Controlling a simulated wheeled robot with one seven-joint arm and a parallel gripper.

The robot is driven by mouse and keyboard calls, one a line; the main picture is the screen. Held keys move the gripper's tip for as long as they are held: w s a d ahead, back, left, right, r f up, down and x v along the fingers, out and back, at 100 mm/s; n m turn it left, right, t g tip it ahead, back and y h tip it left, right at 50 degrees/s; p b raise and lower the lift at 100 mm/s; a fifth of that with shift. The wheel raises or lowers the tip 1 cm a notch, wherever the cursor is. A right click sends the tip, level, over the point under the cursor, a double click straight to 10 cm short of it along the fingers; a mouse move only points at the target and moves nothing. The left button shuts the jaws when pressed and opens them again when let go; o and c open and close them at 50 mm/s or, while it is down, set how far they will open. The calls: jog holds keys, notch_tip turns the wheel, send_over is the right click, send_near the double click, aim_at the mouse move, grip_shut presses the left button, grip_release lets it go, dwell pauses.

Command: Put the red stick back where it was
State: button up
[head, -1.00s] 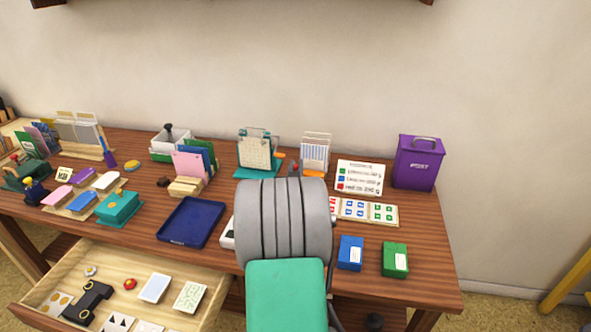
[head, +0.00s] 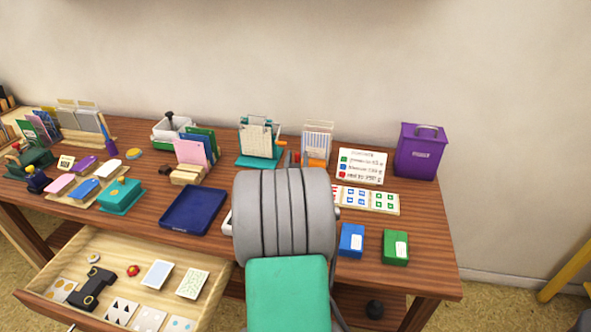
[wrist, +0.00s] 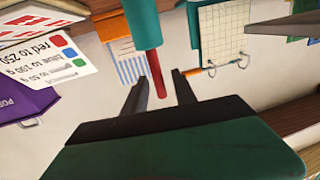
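A red stick (wrist: 157,75) shows in the wrist view. It runs out of the end of a teal cylinder (wrist: 142,22), and its free end lies between the two fingers of my gripper (wrist: 161,76). The fingers stand apart with a gap on both sides of the stick, so I see no grip on it. In the head view my grey and green arm covers the gripper. I cannot make out the stick for certain there.
A blue tray (head: 193,211) lies left of my arm. The open drawer (head: 190,262) juts out at the front left.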

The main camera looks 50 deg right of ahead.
jog(key=v, duration=1)
jog(key=shift+b, duration=0.35)
jog(key=shift+c, duration=0.2)
dwell(0.4)
